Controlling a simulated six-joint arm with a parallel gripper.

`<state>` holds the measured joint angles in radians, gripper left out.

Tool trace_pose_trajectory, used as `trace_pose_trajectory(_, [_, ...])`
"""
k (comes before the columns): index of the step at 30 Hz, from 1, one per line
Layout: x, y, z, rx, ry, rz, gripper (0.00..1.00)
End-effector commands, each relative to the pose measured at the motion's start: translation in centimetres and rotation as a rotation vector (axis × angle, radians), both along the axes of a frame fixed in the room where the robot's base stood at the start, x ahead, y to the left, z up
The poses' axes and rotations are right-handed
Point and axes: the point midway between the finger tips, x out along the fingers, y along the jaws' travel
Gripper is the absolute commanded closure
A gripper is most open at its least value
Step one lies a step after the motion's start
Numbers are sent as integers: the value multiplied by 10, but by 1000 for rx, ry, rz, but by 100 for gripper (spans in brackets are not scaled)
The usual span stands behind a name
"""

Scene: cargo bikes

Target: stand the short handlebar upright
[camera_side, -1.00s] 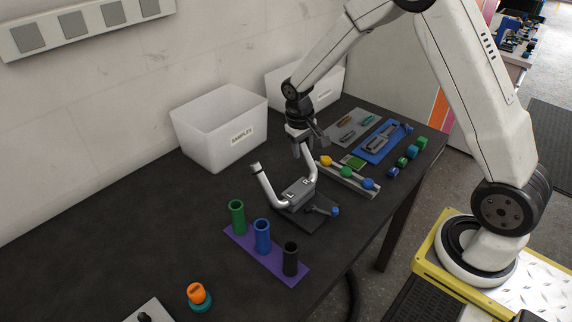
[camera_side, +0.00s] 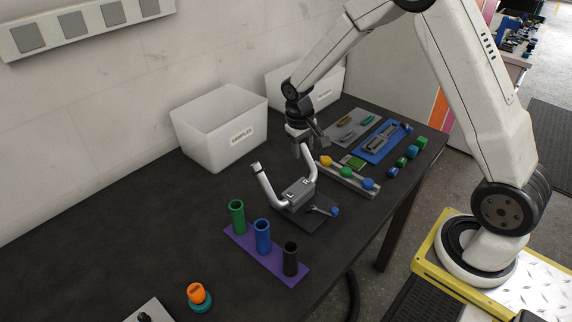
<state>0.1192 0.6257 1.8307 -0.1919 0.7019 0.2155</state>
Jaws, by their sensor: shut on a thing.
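The short handlebar (camera_side: 266,187) is a pale metal bar with two raised ends, set in a grey clamp block (camera_side: 297,191) on a dark base plate (camera_side: 318,216). Its left end rises free and leans to the left; its right end rises to my gripper. A small lever with a blue knob (camera_side: 335,211) lies at the front of the base plate. My gripper (camera_side: 304,150) points down and is shut on the right end of the handlebar. The fingertips are small here and partly merge with the bar.
A purple plate (camera_side: 240,238) with green, blue and black tubes stands in front. A rail with coloured knobs (camera_side: 350,180) is close on the right. White bins (camera_side: 205,150) stand behind. An orange-topped knob (camera_side: 197,293) is at front left. The table's left part is clear.

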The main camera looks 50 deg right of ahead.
Motion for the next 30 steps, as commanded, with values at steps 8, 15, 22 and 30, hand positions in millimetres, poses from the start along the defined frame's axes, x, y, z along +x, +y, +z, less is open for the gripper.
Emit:
trace_pose_trajectory(8, [1, 1, 2, 0, -6, 1, 100])
trace_pose_trajectory(15, [-4, 0, 4, -1, -67, -1, 100])
trace_pose_trajectory(22, [-13, 0, 8, -3, -167, -2, 100])
trace_pose_trajectory(30, [-23, -1, 12, -6, -281, -1, 100])
